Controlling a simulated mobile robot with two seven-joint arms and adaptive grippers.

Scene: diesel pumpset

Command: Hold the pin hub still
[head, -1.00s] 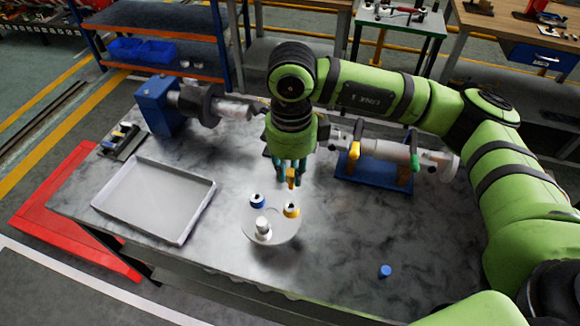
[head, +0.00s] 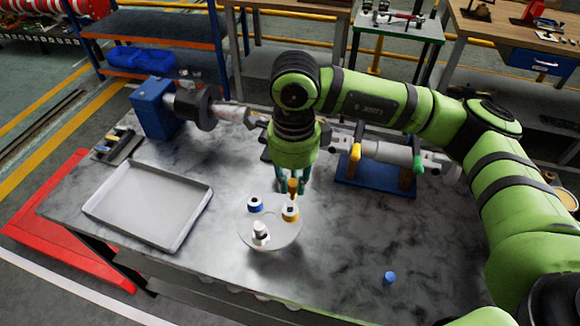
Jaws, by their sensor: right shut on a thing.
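A round pale disc (head: 275,235), apparently the pin hub, lies on the grey bench top. It bears a blue-ringed piece (head: 255,204) at its back left, a yellow-ringed piece (head: 290,214) at its right and a white piece (head: 260,231) at its front. My right gripper (head: 292,182) points down over the back right of the disc. It is shut on a small orange-yellow pin (head: 292,189), whose lower end is at or just above the yellow-ringed piece; I cannot tell whether they touch. My left gripper is out of view, and nothing visible holds the disc.
An empty grey tray (head: 150,205) is left of the disc. A blue cap (head: 389,278) lies at the front right. A blue-based fixture (head: 375,185) with yellow and green handles stands behind right; a blue block with a shaft (head: 152,108) stands behind left. Bench between disc and cap is clear.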

